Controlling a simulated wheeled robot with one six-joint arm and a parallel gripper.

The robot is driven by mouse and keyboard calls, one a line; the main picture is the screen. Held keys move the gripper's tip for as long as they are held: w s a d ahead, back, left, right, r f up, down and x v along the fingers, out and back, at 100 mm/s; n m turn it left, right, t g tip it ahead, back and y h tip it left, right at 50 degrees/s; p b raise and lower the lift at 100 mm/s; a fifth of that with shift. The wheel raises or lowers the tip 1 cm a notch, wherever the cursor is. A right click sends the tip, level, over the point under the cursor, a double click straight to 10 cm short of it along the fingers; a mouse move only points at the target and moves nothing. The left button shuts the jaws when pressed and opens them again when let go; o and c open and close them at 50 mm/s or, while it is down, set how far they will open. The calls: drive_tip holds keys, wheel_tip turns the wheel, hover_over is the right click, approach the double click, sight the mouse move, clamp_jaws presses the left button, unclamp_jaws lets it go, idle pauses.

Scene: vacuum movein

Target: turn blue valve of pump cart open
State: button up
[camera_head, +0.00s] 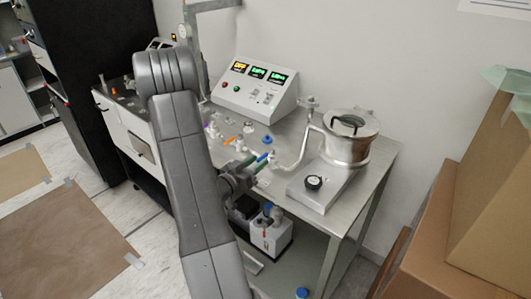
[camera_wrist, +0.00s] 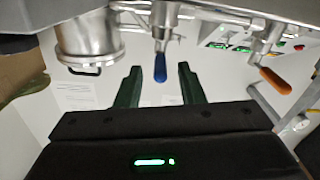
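The blue valve handle (camera_wrist: 160,68) hangs from a metal valve body at the upper middle of the wrist view. My gripper (camera_wrist: 160,72) is open, with one dark green finger on each side of the blue handle. Gaps show between the handle and both fingers, so neither appears to touch it. In the head view the blue handle (camera_head: 262,158) shows as a small blue tip at the steel cart (camera_head: 370,165), beside the green fingers of my gripper (camera_head: 251,163). My arm hides part of the cart's left side.
An orange valve handle (camera_wrist: 275,80) is to the right in the wrist view. A steel pot (camera_head: 350,140) with a pipe stands right of the blue handle. A display box (camera_head: 256,90) stands behind. Cardboard boxes (camera_head: 490,190) are at the right. Below is a pump (camera_head: 272,233).

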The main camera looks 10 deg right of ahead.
sight(266, 154)
drive_tip(key=p+x, duration=0.1)
drive_tip(key=x, duration=0.4)
clamp_jaws()
